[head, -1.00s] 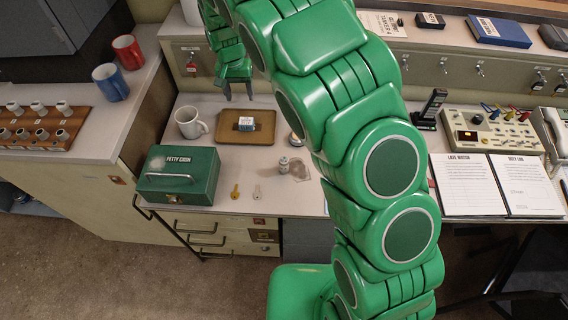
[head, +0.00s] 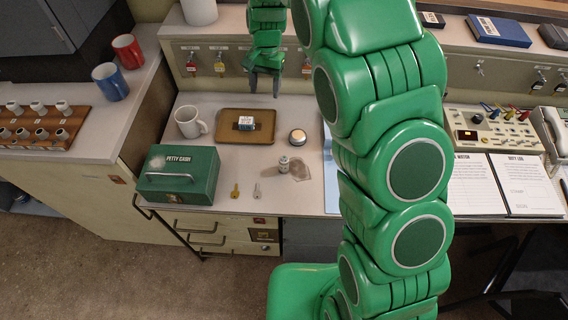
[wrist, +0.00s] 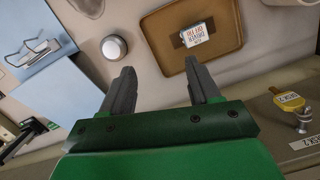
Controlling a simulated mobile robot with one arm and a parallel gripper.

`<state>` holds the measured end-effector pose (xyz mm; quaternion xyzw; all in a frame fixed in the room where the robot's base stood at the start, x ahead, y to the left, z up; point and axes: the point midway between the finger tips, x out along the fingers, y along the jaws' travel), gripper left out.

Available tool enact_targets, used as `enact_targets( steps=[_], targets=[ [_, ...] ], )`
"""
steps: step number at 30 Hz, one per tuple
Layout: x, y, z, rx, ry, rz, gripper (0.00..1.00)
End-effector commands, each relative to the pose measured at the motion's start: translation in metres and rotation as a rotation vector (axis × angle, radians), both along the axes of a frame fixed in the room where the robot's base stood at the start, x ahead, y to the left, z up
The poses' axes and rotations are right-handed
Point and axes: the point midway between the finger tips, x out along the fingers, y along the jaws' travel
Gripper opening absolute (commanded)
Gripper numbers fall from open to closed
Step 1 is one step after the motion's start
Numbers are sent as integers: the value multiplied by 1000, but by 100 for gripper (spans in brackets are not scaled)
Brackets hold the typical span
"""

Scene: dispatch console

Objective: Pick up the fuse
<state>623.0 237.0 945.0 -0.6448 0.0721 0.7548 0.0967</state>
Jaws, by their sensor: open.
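A small pale grey cylinder, which looks like the fuse (head: 283,164), stands on the counter beside a flat, greyish see-through patch, right of the green cash box. In the wrist view a pale grey rounded thing at the top edge, cut off by the frame, may be the same fuse (wrist: 88,7). My gripper (head: 265,90) is open and empty, above the back of the counter near the wall panel, beyond the tray and the fuse. In the wrist view its two fingers (wrist: 163,92) are spread, with bare counter between them.
A brown tray (head: 226,134) holds a small labelled box (head: 246,123). A round tin (head: 297,137) stands right of it, a white mug (head: 190,122) left. The cash box (head: 178,175) and two keys lie in front.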

Motion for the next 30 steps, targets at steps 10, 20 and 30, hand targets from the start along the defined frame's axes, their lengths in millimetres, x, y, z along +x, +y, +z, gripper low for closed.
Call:
enact_targets(
  steps=[10, 20, 30],
  targets=[
    [-47, -99, -23, 193, 273, -397, 61],
    [-109, -143, -13, 492, 581, -775, 61],
    [-134, -148, 15, 700, 750, -936, 61]
  ],
)
